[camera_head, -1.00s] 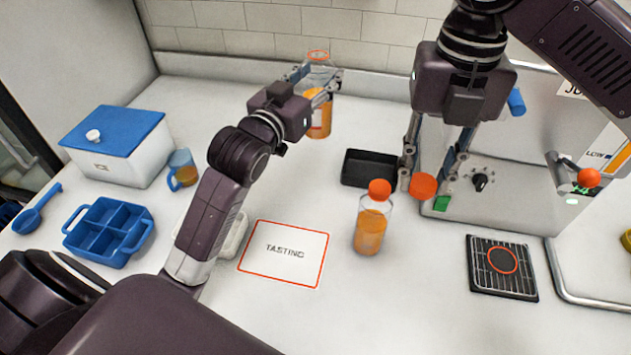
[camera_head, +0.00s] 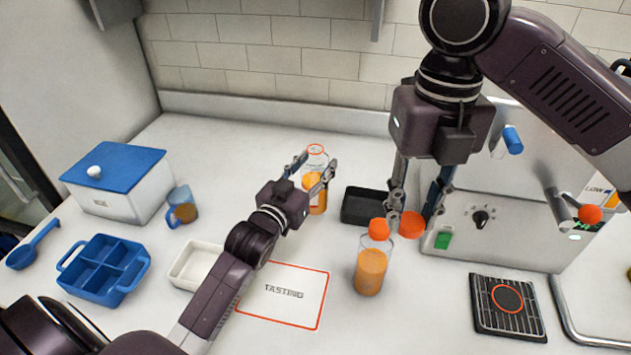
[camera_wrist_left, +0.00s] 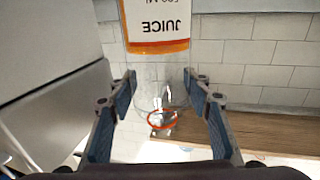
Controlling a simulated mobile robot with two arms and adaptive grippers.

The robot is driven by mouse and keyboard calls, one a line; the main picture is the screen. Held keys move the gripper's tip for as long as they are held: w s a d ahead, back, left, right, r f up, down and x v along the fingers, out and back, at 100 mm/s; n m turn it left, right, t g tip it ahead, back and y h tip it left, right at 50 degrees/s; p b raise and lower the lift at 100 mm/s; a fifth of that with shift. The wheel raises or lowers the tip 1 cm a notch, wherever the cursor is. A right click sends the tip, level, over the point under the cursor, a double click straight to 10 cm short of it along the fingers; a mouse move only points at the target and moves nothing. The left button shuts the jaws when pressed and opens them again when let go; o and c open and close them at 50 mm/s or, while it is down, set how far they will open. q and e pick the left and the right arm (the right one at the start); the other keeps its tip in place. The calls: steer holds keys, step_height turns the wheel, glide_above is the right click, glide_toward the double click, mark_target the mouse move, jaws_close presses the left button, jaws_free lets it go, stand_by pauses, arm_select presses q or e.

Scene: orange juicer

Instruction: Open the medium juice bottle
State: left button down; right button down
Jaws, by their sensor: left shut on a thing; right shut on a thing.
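A clear juice bottle (camera_head: 316,192) with orange juice is at the back middle of the counter. Its neck is uncapped, with an orange ring. My left gripper (camera_head: 310,176) is shut on its sides. In the left wrist view the bottle (camera_wrist_left: 158,65) appears upside down between both fingers of the left gripper (camera_wrist_left: 160,85), with its "JUICE" label showing. I cannot tell whether it touches the counter. My right gripper (camera_head: 412,205) points down, shut on an orange cap (camera_head: 411,226). A second juice bottle (camera_head: 371,270) stands upright in front with its orange cap on.
A black tray (camera_head: 362,217) lies behind the capped bottle. The juicer (camera_head: 497,235) stands at right, a grate (camera_head: 508,318) before it. A "TASTING" mat (camera_head: 285,312), white dish (camera_head: 193,268), blue divided tray (camera_head: 105,270), blue-lidded box (camera_head: 112,190) and mug (camera_head: 183,208) are left.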

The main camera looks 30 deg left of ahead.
mark_target(315, 181)
arm_select(q)
steer(key=shift+f, duration=2.3)
steer(key=shift+f, duration=0.15)
steer(key=c, duration=1)
jaws_free()
